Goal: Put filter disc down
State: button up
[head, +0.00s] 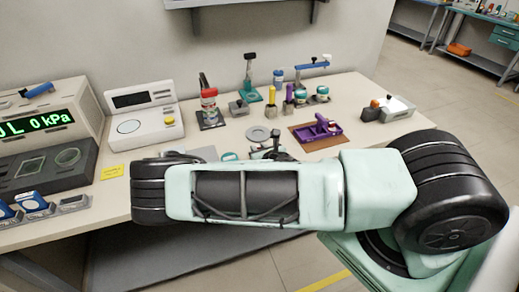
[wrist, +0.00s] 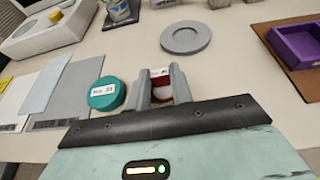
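My gripper (wrist: 162,82) is low over the table, pointing away from me in the wrist view. A small red-and-white disc (wrist: 162,88) with a white label sits between its two grey fingers, which appear to close on its sides. The fingers and the gripper body hide part of this disc. I cannot tell whether it touches the table. In the head view, my gripper (head: 270,152) shows just past my arm, and the disc is too small to make out. A flat grey ring-shaped plate (wrist: 186,37) lies beyond the fingers and also shows in the head view (head: 260,133).
A teal disc (wrist: 104,93) labelled No. 33 lies close left of the fingers. Grey and white sheets (wrist: 62,92) lie further left. A purple tray (wrist: 297,43) on a brown mat (head: 326,139) stands at right. A white scale (head: 143,117) stands at back left.

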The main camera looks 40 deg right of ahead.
jog(key=shift+s+f, duration=0.25)
jog(key=shift+f, duration=0.25)
jog(key=shift+o, duration=0.3)
jog(key=r+p+v, duration=0.1)
jog(key=v, duration=0.9)
jog(key=shift+w+r, duration=0.25)
jog(key=shift+r, duration=0.2)
jog(key=s+a+f+m+g+h+p, duration=0.15)
jog(key=s+a+f+m+g, duration=0.4)
jog(key=m, duration=0.65)
jog(key=s+a+r+m+g+y, duration=0.2)
jog(key=s+a+r+m+g, duration=0.15)
jog(key=a, duration=0.35)
jog(key=s+a+r+m+g+y, duration=0.2)
jog(key=a+r+m, duration=0.15)
jog(key=a, duration=0.35)
jog(key=s+a+r+m+g+y, duration=0.1)
jog(key=s+a+r+m, duration=0.15)
jog(key=r, duration=0.35)
jog(key=s+a+r+m+g+y, duration=0.1)
jog(key=s+a+r+m+y, duration=0.1)
jog(key=a+r, duration=0.35)
jog(key=s+d+r+m+h, duration=0.1)
jog(key=s+r, duration=0.4)
jog(key=r, duration=0.6)
jog(key=shift+s+d+m, duration=0.3)
jog(key=shift+d+m, duration=0.15)
jog(key=shift+d, duration=0.8)
